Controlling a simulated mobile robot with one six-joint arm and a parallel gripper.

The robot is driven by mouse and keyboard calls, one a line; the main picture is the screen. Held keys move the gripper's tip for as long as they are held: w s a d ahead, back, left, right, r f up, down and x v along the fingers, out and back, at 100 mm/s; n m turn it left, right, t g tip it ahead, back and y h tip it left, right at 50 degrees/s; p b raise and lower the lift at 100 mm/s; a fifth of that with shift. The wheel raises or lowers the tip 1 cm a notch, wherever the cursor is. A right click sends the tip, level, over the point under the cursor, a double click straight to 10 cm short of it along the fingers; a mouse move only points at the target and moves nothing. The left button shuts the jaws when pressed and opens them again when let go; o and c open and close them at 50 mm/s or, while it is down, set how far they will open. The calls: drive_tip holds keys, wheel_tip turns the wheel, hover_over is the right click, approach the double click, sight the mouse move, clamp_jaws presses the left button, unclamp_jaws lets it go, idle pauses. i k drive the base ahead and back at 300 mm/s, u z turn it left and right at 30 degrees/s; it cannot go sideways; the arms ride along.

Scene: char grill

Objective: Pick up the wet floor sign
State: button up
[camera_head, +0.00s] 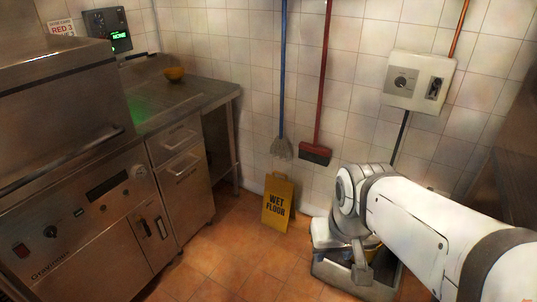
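The yellow wet floor sign (277,203) stands on the tiled floor near the back wall, in the middle of the view. Its front panel with the dark words "WET FLOOR" faces me, and it looks upright. My arm comes in from the right, and its end with my gripper (359,262) points down, to the right of the sign and apart from it. The fingers are small and blend with the grey bucket behind them, so I cannot tell whether they are open or shut. Nothing covers the sign's front.
A grey metal bucket or tray (335,274) stands on the floor by my gripper, partly hidden. A blue-handled mop (283,80) and a red-handled broom (325,80) lean on the wall. Steel counters (182,170) line the left. Floor (225,262) in front of the sign is clear.

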sight(279, 205)
drive_tip(key=u, duration=0.65)
drive_tip(key=i, duration=2.8)
drive_tip(key=z, duration=0.9)
drive_tip(key=i, duration=0.4)
drive_tip(key=z, duration=0.25)
drive_tip(key=k, duration=0.75)
drive_tip(key=z, duration=0.2)
drive_tip(key=i, duration=0.75)
drive_tip(key=u, duration=0.1)
